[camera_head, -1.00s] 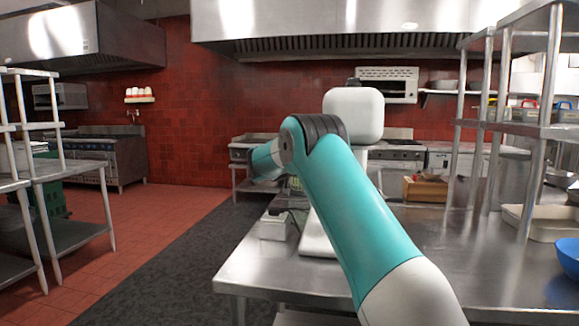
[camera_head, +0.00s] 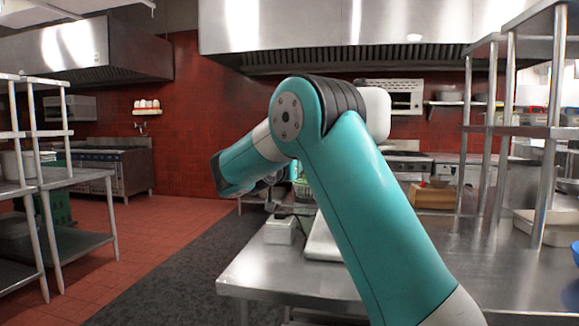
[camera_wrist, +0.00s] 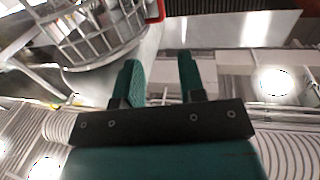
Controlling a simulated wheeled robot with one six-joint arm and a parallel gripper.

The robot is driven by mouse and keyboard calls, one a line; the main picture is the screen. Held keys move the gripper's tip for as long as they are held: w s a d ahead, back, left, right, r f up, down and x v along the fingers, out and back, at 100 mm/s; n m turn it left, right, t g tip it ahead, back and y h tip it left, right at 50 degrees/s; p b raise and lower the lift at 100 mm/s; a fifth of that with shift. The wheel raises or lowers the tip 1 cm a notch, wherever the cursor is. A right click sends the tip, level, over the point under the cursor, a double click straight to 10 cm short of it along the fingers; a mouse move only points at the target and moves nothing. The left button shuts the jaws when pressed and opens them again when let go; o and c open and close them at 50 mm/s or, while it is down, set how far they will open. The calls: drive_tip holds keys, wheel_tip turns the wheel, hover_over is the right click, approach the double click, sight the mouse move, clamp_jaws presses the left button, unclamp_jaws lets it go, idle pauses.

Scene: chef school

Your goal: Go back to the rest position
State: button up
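My gripper (camera_wrist: 158,72) shows in the wrist view with two green fingers apart and nothing visible between them. In the head view my teal arm bends at a raised elbow, and its far part reaches left and away over the aisle side of the steel table (camera_head: 262,268). A wire basket (camera_wrist: 95,40) shows at the upper left of the wrist view, apart from the fingers.
A small metal container (camera_head: 280,230) sits at the table's left edge. Shelf posts (camera_head: 497,130) and a wooden box (camera_head: 432,196) stand right. The dark floor mat (camera_head: 185,265) is clear at left.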

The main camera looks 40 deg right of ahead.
idle(0.3)
drive_tip(key=s+a+f+n+y+p, duration=0.1)
drive_tip(key=s+a+f+n+y, duration=0.2)
drive_tip(key=a+y, duration=0.35)
drive_tip(key=s+a+f+n+y+p, duration=0.1)
drive_tip(key=s+a+f+n+y, duration=0.2)
drive_tip(key=a, duration=0.7)
drive_tip(key=s+a+f+n+y+p, duration=0.2)
drive_tip(key=a+n+y, duration=0.25)
drive_tip(key=a, duration=0.35)
drive_tip(key=s+a+n+g+y, duration=0.2)
drive_tip(key=s+a, duration=0.3)
drive_tip(key=s, duration=0.3)
drive_tip(key=s+a+f+n+g+y+p, duration=0.1)
drive_tip(key=s+a+n+g+y, duration=0.1)
drive_tip(key=s, duration=0.7)
drive_tip(key=s+a+f+n+g+y, duration=0.1)
drive_tip(key=s+a+n+g+y, duration=0.1)
drive_tip(key=s+a+n, duration=0.4)
drive_tip(key=s+a+g, duration=0.1)
drive_tip(key=s+a, duration=0.1)
drive_tip(key=shift+s+a+y+p, duration=0.3)
drive_tip(key=shift+s+a, duration=0.1)
